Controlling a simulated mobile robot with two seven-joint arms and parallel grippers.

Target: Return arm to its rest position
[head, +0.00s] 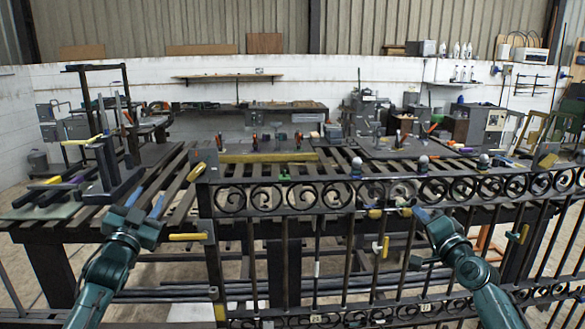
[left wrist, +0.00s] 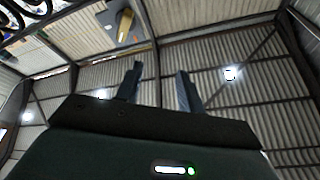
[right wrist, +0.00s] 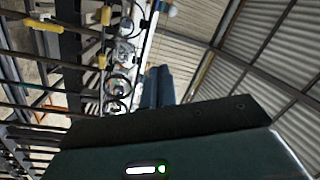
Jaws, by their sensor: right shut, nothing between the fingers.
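My left gripper (head: 146,205) points upward at the left, beside the gate's left end post. Its two fingers stand apart with nothing between them, as the left wrist view (left wrist: 160,85) also shows. My right gripper (head: 419,213) is in front of the top scroll band of the black iron gate (head: 320,195), right of the middle. Its fingers lie together and hold nothing, as the right wrist view (right wrist: 158,86) shows. Whether the right fingertips touch the gate cannot be told.
The gate stands before a slatted welding table (head: 335,165). Yellow-handled clamps (head: 187,237) sit on its frame and bars. A dark fixture (head: 110,170) stands on the table at the left. Floor shows at the far left.

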